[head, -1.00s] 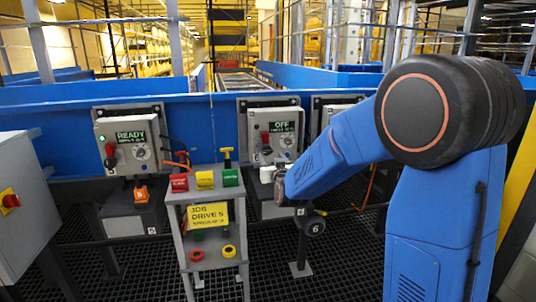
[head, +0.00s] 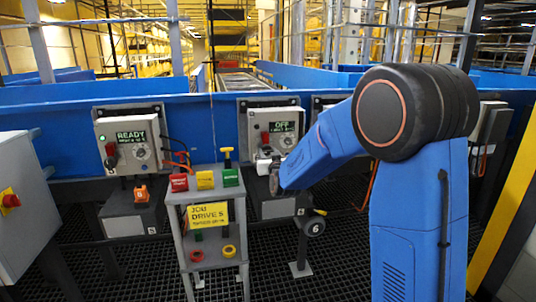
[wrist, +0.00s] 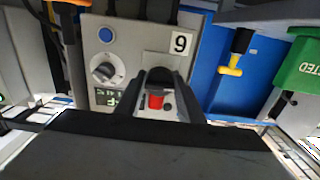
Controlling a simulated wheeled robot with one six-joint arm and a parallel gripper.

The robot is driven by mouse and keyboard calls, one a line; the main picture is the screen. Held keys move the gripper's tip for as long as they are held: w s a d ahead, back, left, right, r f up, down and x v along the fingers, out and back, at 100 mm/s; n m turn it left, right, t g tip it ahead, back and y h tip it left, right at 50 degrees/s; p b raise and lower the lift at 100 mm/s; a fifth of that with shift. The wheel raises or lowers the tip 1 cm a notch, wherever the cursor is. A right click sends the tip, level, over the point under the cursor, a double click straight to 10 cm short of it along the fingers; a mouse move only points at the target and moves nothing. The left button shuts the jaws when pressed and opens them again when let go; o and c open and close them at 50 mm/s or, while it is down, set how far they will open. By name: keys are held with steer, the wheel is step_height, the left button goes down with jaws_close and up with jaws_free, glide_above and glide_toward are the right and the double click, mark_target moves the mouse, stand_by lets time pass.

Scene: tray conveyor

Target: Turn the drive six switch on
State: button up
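The drive box (head: 282,113) in the middle of the head view has a display (head: 283,127) reading OFF and a red-handled switch (head: 264,139). In the wrist view the same panel (wrist: 128,58) appears upside down, with a number label (wrist: 181,43) that reads as 6 when turned over. It also has a grey knob (wrist: 104,70) and a blue button (wrist: 105,35). My gripper (wrist: 160,88) is open, its two dark fingers on either side of the red switch handle (wrist: 155,101). I cannot tell whether they touch it.
A second drive box (head: 130,137) at left reads READY with a green light. A blue conveyor rail (head: 210,105) runs behind. A grey cabinet (head: 20,200) is far left.

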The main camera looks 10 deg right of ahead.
steer(key=shift+o, duration=0.2)
steer(key=shift+m, duration=1.5)
steer(key=o, duration=1)
steer(key=shift+o, duration=0.2)
steer(key=s, duration=1.7)
steer(key=shift+s, duration=0.25)
